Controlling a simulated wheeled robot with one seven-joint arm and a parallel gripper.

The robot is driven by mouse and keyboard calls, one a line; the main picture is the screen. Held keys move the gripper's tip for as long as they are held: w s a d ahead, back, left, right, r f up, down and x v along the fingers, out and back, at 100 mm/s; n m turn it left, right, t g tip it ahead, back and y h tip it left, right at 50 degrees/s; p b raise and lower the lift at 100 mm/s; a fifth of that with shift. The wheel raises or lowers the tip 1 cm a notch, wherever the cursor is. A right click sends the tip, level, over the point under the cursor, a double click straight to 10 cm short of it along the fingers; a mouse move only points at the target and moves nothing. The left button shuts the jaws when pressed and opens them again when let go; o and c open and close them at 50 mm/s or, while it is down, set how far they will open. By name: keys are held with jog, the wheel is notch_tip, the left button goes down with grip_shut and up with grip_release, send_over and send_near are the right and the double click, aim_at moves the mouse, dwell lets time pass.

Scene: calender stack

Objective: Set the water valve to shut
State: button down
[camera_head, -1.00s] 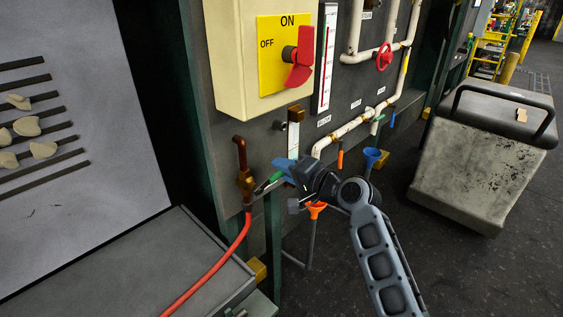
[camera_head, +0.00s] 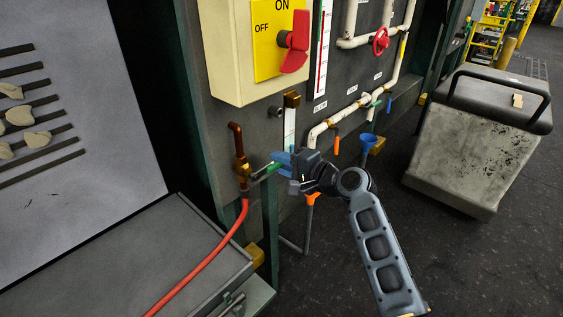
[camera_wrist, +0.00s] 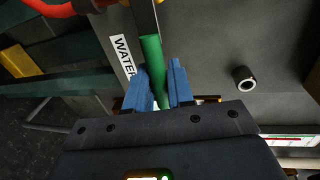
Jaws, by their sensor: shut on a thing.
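The water valve (camera_head: 243,172) is a brass fitting on a copper pipe, with a red hose (camera_head: 205,262) below it. Its green lever handle (camera_head: 262,178) sticks out to the right, roughly crosswise to the pipe and hose. My gripper (camera_head: 281,166) is shut on the handle from the right. In the wrist view the green handle (camera_wrist: 152,58) runs between the blue fingers, and my gripper (camera_wrist: 161,88) hides its end. A white label (camera_wrist: 122,52) reading "WATER" is partly covered beside the handle.
A yellow switch plate with a red knob (camera_head: 293,52) is above. A grey ledge (camera_head: 150,255) lies at lower left. A grey bin (camera_head: 470,150) stands on the floor.

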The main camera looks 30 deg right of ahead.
jog(key=shift+f, duration=0.15)
jog(key=c, duration=1.1)
grip_release()
jog(key=v, duration=0.7)
jog(key=shift+s+d+b, duration=0.15)
jog(key=shift+s+b, duration=0.2)
jog(key=shift+s, duration=0.05)
